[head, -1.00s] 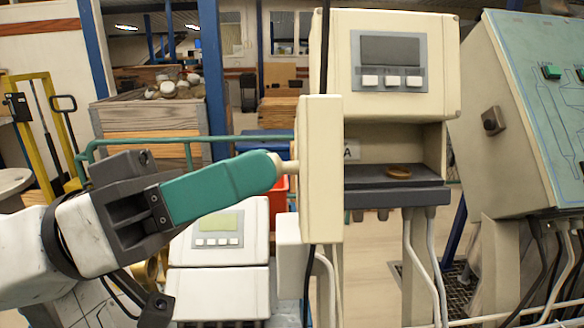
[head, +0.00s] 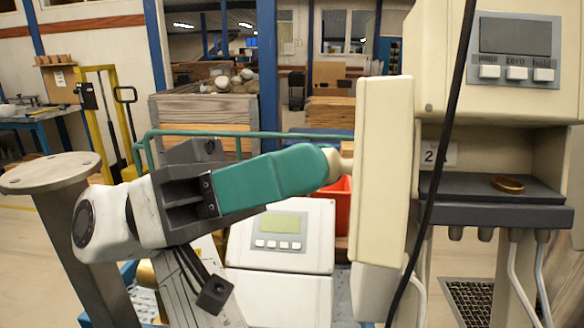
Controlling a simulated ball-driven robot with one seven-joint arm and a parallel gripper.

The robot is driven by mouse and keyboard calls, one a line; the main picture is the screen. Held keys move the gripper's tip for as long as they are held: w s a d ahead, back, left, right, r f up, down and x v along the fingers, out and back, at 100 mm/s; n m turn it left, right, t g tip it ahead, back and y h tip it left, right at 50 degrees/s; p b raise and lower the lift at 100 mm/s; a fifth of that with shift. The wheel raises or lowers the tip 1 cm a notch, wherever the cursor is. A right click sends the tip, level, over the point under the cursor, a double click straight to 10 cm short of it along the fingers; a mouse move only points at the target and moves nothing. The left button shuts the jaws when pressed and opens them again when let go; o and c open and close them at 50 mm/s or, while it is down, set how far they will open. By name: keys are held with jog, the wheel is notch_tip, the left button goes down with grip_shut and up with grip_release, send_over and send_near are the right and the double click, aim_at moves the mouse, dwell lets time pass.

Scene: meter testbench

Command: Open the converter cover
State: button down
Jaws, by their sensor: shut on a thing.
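The converter (head: 428,60) is a cream box with a grey screen and three white buttons at the upper right. Its cream cover (head: 382,170) stands swung out to the left, seen nearly edge-on. The lower compartment is exposed, with a dark grey ledge (head: 465,188) and a copper-coloured ring (head: 507,184) on it. My gripper (head: 335,167) has green fingers and is shut on the small cream knob (head: 346,165) on the cover's outer face. The fingertips partly hide the knob.
A black cable (head: 437,165) hangs in front of the converter. A white meter (head: 280,240) with several buttons stands below my gripper. A green rail (head: 240,135) runs behind the arm. A grey round-topped post (head: 75,215) stands at the left.

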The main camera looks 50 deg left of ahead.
jog(key=c, duration=1)
grip_release()
jog(key=shift+d, duration=0.1)
